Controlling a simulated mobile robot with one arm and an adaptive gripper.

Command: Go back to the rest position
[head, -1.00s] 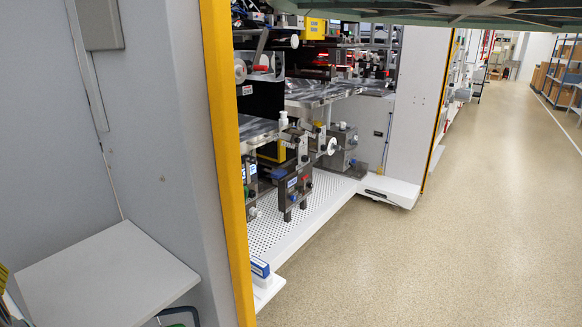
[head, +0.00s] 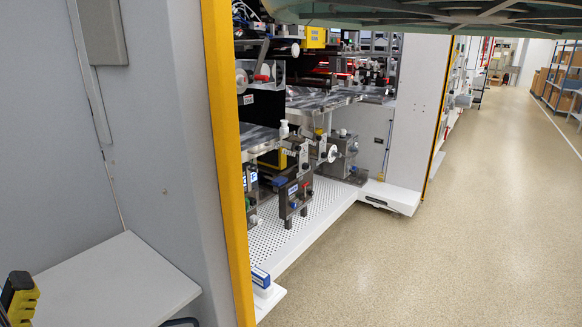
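I cannot make out my gripper in this view. A black and yellow stepped piece (head: 20,298) is cut off at the lower left edge. I cannot tell what it belongs to. No held object shows.
A pale shelf (head: 120,285) juts from the grey wall panel at lower left. A yellow post (head: 226,170) borders the open machine bay, with a perforated white floor (head: 290,228) and metal units. A green ribbed underside (head: 450,12) hangs across the upper right. The beige aisle floor (head: 460,220) is clear.

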